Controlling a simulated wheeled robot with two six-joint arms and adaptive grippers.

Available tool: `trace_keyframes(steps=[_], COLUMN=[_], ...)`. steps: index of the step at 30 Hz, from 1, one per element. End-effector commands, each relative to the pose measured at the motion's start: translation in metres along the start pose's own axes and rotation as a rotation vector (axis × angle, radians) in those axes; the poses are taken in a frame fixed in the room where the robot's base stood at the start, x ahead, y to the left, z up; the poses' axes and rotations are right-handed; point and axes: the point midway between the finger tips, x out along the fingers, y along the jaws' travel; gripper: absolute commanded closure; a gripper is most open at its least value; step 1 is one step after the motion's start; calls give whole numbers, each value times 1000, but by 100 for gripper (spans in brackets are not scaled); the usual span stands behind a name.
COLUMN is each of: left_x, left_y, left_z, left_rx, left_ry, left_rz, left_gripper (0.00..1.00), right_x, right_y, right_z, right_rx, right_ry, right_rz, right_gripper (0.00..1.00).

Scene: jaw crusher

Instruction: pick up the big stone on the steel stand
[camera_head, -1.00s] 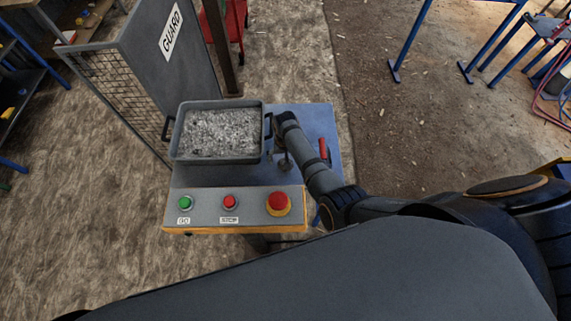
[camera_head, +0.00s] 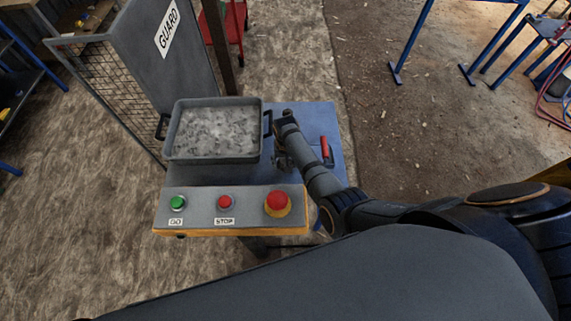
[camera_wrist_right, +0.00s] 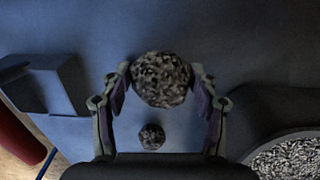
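The big stone (camera_wrist_right: 161,79), grey, speckled and roundish, sits on the blue-grey steel stand (camera_wrist_right: 75,135) in the right wrist view. A smaller dark stone (camera_wrist_right: 152,136) lies on the stand nearer the palm. My right gripper (camera_wrist_right: 161,88) is open, with one finger on each side of the big stone; narrow gaps seem to separate the pads from it. In the head view my right gripper (camera_head: 281,160) is low over the stand (camera_head: 316,122), right of the tray, and my arm hides the stones. My left gripper is not in view.
A grey tray of gravel (camera_head: 170,146) with side handles stands left of my right gripper. A red-handled lever (camera_head: 326,148) is to its right. The front panel holds a green button (camera_head: 178,202), a red button (camera_head: 224,202) and a red-yellow emergency stop (camera_head: 278,203). A guard panel (camera_head: 172,60) rises at the left.

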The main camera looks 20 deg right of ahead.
Motion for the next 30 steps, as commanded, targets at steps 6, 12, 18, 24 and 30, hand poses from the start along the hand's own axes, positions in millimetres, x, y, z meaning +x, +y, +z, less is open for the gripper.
trace_keyframes(steps=[6,12,18,24,30], left_x=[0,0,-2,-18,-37], left_y=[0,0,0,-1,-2], left_z=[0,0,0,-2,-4], left_rx=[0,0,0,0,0], left_ry=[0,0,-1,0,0], left_rz=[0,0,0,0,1], left_gripper=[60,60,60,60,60], right_x=[0,0,-3,-20,-39], right_y=[0,0,0,2,3], right_z=[0,0,-1,-3,-5], right_rx=[0,0,0,0,-1], right_ry=[0,1,1,2,1], right_rz=[0,0,0,0,0], right_gripper=[74,88,88,88,88])
